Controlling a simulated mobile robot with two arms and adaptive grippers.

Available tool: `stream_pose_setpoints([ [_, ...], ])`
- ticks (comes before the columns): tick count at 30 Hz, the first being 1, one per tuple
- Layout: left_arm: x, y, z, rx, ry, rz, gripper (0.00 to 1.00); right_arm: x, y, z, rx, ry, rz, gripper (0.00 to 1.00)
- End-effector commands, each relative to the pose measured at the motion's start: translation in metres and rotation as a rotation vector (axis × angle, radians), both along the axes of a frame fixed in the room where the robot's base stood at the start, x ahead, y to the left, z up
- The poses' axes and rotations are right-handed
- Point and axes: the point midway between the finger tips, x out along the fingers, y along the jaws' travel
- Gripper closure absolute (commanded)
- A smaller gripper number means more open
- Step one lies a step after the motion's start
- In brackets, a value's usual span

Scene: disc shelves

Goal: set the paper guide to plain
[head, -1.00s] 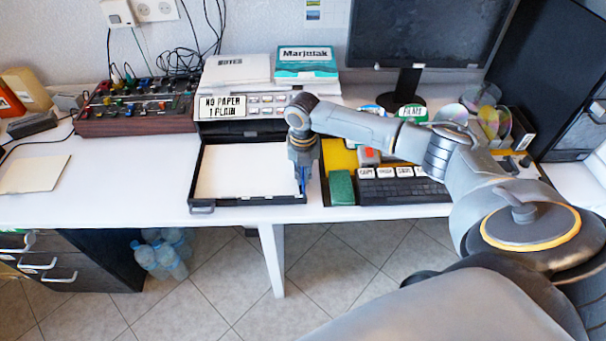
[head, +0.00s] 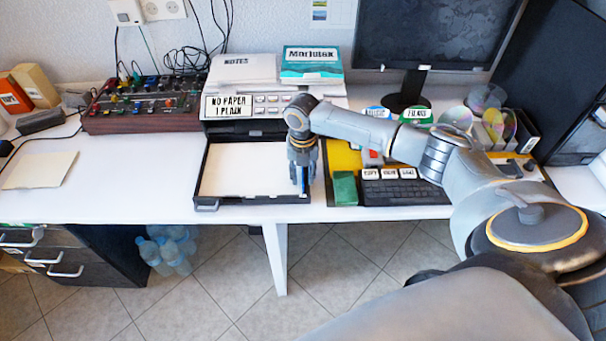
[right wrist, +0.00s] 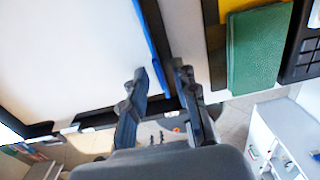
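The printer's paper tray (head: 206,165) is pulled out, dark-rimmed, with a flat white surface inside. The blue paper guide (right wrist: 152,45) is a thin strip along the tray's right side in the right wrist view. In the head view it is mostly hidden by my right gripper (head: 302,186). My right gripper points down at the tray's front right part. In the right wrist view its fingers (right wrist: 160,72) are apart, one left of the blue guide and one right of it by the tray's right wall. Contact is unclear. The printer display (head: 227,106) reads "NO PAPER 1 PLAIN". My left gripper is not in view.
A green block (head: 344,188) and a black keypad (head: 400,190) lie close to the right of the tray. A mixer (head: 143,105) stands at the back left. The table (head: 130,185) is clear left of the tray. My right arm reaches over the disc area.

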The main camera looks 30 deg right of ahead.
Motion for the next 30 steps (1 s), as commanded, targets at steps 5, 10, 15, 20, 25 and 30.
stream_pose_setpoints([
  [5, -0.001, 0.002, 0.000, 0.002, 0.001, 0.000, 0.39, 0.000, 0.000, 0.003, -0.001, -0.001, 0.000, 0.71],
  [10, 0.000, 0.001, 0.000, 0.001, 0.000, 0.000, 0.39, 0.001, 0.000, 0.026, 0.000, -0.004, 0.002, 0.71],
  [15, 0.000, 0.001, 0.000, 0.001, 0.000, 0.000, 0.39, 0.001, 0.000, 0.063, 0.000, -0.005, 0.002, 0.71],
  [20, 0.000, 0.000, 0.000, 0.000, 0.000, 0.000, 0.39, 0.001, 0.000, 0.094, -0.001, -0.003, 0.000, 0.71],
  [25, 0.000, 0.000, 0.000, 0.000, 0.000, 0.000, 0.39, 0.001, 0.000, 0.114, 0.000, -0.002, 0.000, 0.71],
  [30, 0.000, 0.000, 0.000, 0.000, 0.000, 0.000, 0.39, 0.000, 0.000, 0.120, 0.001, 0.001, 0.000, 0.71],
])
